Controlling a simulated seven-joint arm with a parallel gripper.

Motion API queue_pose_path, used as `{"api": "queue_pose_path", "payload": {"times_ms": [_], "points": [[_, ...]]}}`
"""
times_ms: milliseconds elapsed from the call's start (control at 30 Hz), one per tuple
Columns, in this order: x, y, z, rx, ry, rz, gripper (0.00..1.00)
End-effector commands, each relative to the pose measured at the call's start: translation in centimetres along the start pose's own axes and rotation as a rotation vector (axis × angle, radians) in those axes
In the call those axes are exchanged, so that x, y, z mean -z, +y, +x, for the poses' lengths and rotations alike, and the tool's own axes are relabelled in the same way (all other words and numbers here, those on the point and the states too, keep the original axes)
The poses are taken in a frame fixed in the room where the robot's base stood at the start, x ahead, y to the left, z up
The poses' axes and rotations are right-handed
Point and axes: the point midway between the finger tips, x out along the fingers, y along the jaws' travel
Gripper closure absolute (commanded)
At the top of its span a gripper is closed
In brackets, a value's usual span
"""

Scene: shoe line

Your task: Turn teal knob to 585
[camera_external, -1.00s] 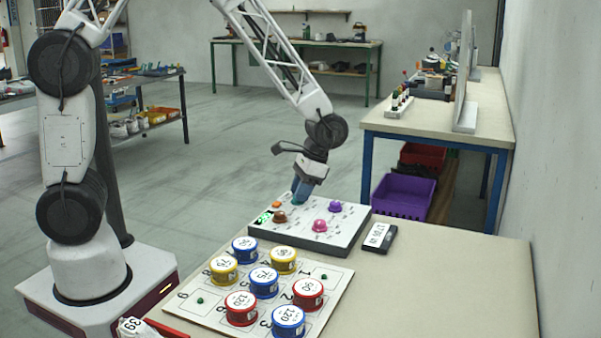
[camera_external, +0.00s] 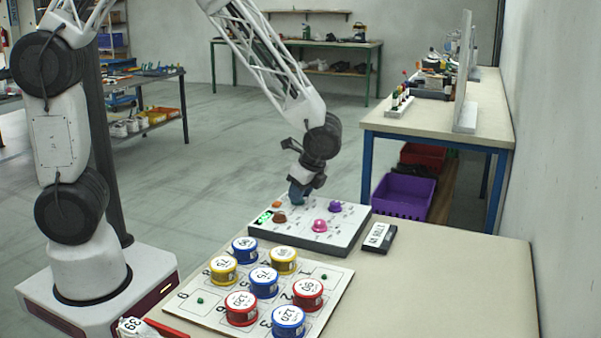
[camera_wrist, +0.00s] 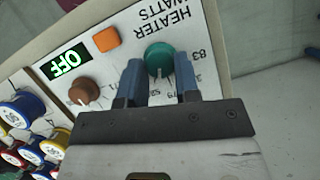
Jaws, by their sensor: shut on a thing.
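The teal knob (camera_wrist: 158,60) sits on a white control panel (camera_wrist: 205,28) labelled "HEATER WATTS", upside down in the wrist view. My gripper (camera_wrist: 159,66) has its two blue fingers on either side of the knob and is shut on it. A green lit display (camera_wrist: 64,63) appears to read "OFF". Numbers around the knob are partly covered by the fingers.
Near the teal knob are an orange button (camera_wrist: 106,40) and a brown knob (camera_wrist: 84,91). Purple (camera_external: 335,206) and pink (camera_external: 319,225) knobs are on the same panel. A dark labelled box (camera_external: 379,238) lies to its right. A board (camera_external: 205,309) with several round tins stands in front.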

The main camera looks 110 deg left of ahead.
Motion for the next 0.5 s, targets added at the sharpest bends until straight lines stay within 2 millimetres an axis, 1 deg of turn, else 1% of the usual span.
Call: {"api": "queue_pose_path", "payload": {"times_ms": [200,500], "points": [[-0.01,0.12,-0.08,0.064,0.001,0.149,0.94],[0.00,0.23,-0.02,0.107,0.001,0.257,0.94]]}}
